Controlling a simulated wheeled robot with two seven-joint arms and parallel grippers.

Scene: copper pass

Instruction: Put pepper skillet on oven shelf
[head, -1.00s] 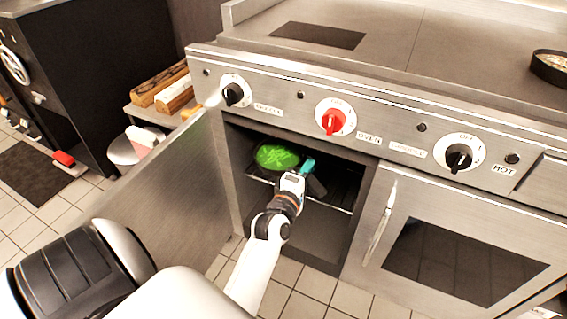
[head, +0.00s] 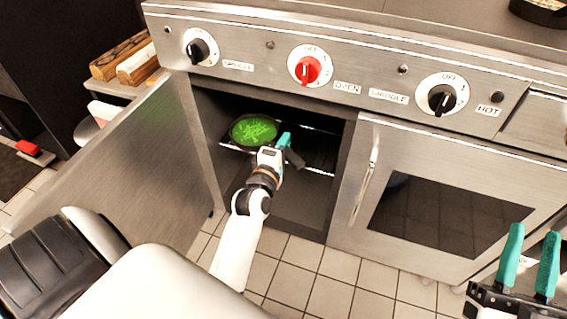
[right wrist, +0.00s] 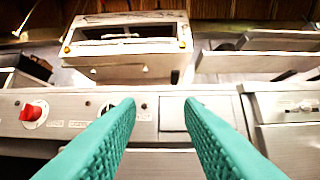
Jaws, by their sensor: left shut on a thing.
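The pepper skillet (head: 254,131) is a dark round pan filled with chopped green pepper. It is inside the open oven, level with the wire oven shelf (head: 318,171); I cannot tell whether it rests fully on it. My left gripper (head: 284,143) reaches into the oven opening and is shut on the skillet at its handle side; the handle is mostly hidden by the gripper. My right gripper (head: 530,262) is at the lower right of the head view, with its teal fingers apart and empty. The fingers also show in the right wrist view (right wrist: 160,115).
The open oven door (head: 130,160) stands to the left of my left arm. A closed door with a dark window (head: 440,215) is to the right. The control panel with a red knob (head: 308,69) runs above the opening. Wood blocks (head: 125,62) lie at the upper left.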

